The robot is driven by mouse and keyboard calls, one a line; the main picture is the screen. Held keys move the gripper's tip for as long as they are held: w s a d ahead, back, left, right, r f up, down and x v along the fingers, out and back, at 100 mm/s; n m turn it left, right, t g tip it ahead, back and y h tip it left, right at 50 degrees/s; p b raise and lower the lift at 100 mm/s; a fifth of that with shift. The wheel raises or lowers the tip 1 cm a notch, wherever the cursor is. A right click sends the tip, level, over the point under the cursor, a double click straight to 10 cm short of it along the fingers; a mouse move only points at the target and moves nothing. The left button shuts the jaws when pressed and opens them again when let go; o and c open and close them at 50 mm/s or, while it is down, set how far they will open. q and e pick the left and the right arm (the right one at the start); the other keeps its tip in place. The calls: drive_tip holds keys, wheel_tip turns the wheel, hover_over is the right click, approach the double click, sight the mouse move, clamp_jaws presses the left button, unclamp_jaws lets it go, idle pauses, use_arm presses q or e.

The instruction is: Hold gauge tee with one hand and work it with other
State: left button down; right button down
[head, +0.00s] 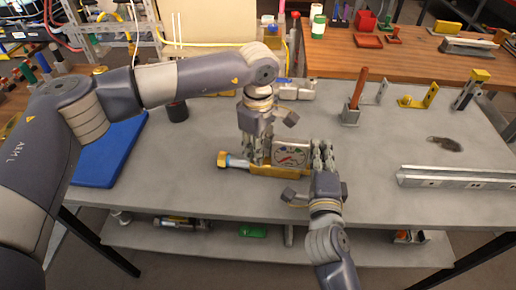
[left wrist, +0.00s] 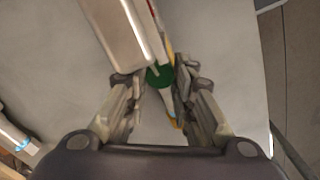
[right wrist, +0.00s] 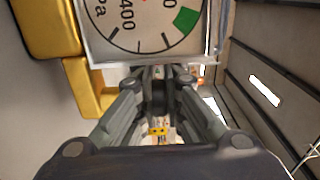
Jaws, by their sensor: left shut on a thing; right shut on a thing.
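The gauge tee has a yellow brass body (head: 262,170) with a blue-and-silver end at its left, and lies over the grey workbench. Its square gauge (head: 291,157) has a white dial, which also shows close up in the right wrist view (right wrist: 140,22). My left gripper (head: 256,158) points down and is shut on the tee, left of the dial. In the left wrist view its fingers (left wrist: 158,97) close around a small part with a green round end (left wrist: 159,77). My right gripper (head: 320,152) is shut on the gauge's right side. Its fingertips partly hide the contact.
The grey workbench (head: 380,205) has a blue mat (head: 112,152) at left and a metal channel (head: 455,178) at right. A red-handled tool in a holder (head: 352,108) and yellow brackets (head: 420,98) stand behind right. The bench middle right is clear.

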use_arm(q)
drive_tip(key=c, duration=1.3)
unclamp_jaws()
drive_tip(key=shift+c, duration=0.2)
wheel_tip(320, 180, up, 12)
